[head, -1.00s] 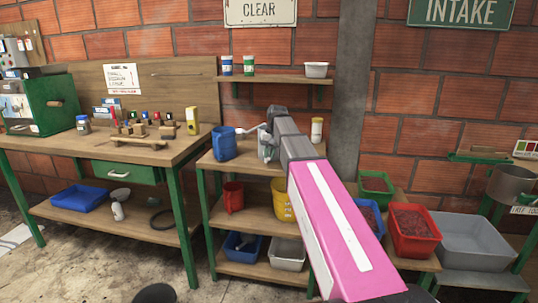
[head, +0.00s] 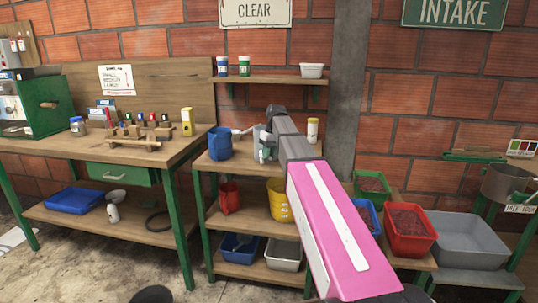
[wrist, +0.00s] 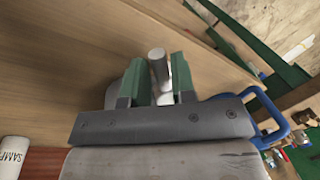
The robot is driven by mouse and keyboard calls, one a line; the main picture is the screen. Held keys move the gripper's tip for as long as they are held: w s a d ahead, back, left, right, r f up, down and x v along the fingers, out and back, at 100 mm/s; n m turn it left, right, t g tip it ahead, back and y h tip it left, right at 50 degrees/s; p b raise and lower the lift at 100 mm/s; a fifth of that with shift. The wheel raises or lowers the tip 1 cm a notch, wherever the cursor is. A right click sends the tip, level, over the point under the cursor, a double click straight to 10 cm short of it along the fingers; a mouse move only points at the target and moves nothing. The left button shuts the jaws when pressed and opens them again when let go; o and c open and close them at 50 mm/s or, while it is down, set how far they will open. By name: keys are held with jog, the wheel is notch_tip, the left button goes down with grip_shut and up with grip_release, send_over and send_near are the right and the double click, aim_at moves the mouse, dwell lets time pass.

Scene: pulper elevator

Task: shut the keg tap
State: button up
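My gripper (head: 268,140) reaches over the upper board of the middle shelf, beside a grey vessel (head: 257,134) that it partly hides. In the wrist view, my gripper's two green fingers (wrist: 158,78) stand apart, with a short grey cylindrical piece (wrist: 157,62) and a pale stem between them. This piece may be the tap's handle; I cannot tell for sure. I cannot tell whether either finger touches it. The keg body is not clearly visible.
A blue jug (head: 219,143) stands left of my gripper, its handle (wrist: 267,118) close by in the wrist view. A small upper shelf (head: 270,80) hangs above. Red, blue and green bins (head: 408,241) lie lower right.

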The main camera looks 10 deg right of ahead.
jog(key=shift+o, duration=0.9)
notch_tip(320, 180, up, 11)
jog(key=d, duration=0.2)
jog(key=shift+w+f, duration=0.15)
jog(key=shift+w, duration=0.3)
